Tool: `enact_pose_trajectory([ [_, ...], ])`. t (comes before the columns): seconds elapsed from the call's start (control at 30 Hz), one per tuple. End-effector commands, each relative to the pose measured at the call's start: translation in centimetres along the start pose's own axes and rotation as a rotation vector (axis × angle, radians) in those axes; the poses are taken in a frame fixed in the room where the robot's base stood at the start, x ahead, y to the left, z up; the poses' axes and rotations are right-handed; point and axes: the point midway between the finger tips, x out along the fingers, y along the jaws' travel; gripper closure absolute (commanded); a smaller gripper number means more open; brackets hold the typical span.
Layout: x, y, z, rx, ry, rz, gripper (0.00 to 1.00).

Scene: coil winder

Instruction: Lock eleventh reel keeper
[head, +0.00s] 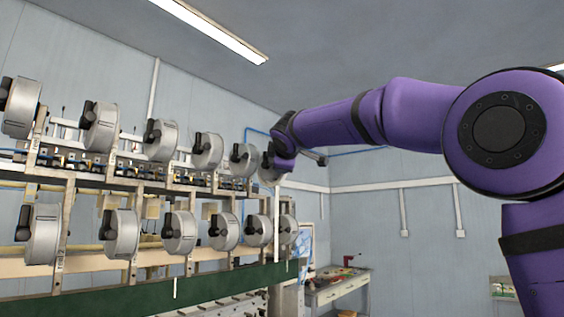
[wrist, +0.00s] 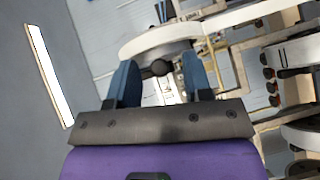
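Silver reels hang in two rows on the winder, each with a black keeper at its hub, such as the upper left reel (head: 22,108) and its keeper (head: 5,88). My gripper is at the far right end of the upper row, in front of the last upper reel (head: 270,176), which my wrist partly hides. In the wrist view my gripper (wrist: 160,80) has its two blue fingers apart. A pale reel rim (wrist: 160,40) lies just beyond the fingertips. A dark round keeper part (wrist: 158,68) shows between the fingers; I cannot tell whether they touch it.
The winder's metal frame (head: 65,215) and green beam (head: 130,298) run along the left. A workbench (head: 340,288) with a red tool (head: 348,260) stands at the back. A ceiling lamp (head: 210,28) is overhead.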

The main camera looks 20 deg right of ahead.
Motion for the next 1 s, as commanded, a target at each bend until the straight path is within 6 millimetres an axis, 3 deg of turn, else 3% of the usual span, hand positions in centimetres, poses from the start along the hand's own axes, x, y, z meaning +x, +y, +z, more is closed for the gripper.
enact_pose_trajectory([
  [0.37, -0.8, 0.1, -0.1, 0.0, 0.002, 0.002, 0.55],
  [0.8, -8.3, 0.0, 0.0, 0.0, 0.002, 0.002, 0.55],
  [1.0, -10.3, 0.0, 0.0, -0.001, 0.001, 0.001, 0.55],
])
